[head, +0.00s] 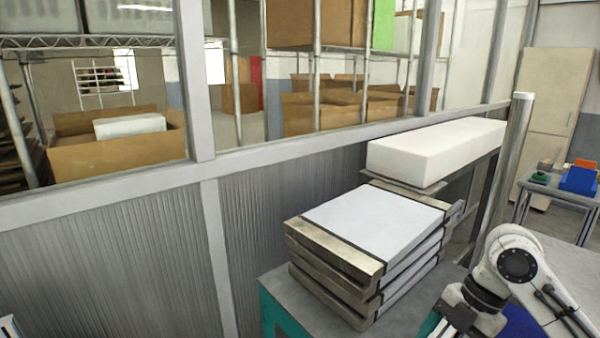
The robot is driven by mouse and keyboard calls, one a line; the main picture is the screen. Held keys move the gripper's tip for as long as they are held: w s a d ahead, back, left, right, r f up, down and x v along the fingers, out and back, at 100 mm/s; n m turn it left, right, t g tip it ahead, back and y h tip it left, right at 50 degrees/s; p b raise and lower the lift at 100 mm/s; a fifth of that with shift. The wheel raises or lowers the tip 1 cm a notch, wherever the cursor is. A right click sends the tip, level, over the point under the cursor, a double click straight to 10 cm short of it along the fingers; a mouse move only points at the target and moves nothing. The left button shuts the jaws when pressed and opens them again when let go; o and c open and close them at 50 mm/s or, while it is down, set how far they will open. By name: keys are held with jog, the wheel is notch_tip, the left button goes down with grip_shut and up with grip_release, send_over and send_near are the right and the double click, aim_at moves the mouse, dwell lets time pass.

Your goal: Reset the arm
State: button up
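My arm (518,265) shows at the bottom right, with white rounded links and a dark joint bent downward. Its dark lower end, where my gripper (445,326) seems to be, is cut off by the bottom edge of the picture. The fingertips cannot be made out, so I cannot tell whether the gripper is open or shut, or whether it holds anything. This end is just right of a stack of flat cases (378,222) with pale tops and worn brownish ends. No film reel can be made out.
The stack stands on a grey-topped table (283,290) with a teal side. A long white block (436,150) lies behind it. A metal-framed partition (110,178) runs across the left and back. A small table with a blue bin (580,180) stands at the far right.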

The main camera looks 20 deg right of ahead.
jog(key=w+a+f+m+t+y, duration=0.1)
jog(key=w+a+f+m+t, duration=0.2)
jog(key=a, duration=0.4)
jog(key=w+a+m+t+y, duration=0.1)
jog(key=w+a+m, duration=0.1)
jog(key=a+m, duration=0.35)
jog(key=s+a+f+m, duration=0.2)
jog(key=s+a+f, duration=0.1)
jog(key=a+f, duration=0.2)
jog(key=s+f+m+g+h, duration=0.1)
jog(key=s+f+m+h, duration=0.2)
jog(key=s+f+m, duration=0.45)
jog(key=s+d+f+m+g+h, duration=0.1)
jog(key=s+d+f+h, duration=0.1)
jog(key=s, duration=0.5)
jog(key=s+d+f+m+g+h, duration=0.1)
jog(key=s+d+f+m, duration=0.1)
jog(key=s+d, duration=0.3)
jog(key=s+f, duration=0.1)
jog(key=s, duration=0.2)
jog(key=shift+s+d+h, duration=0.25)
jog(key=shift+h, duration=0.15)
jog(key=shift+f, duration=0.1)
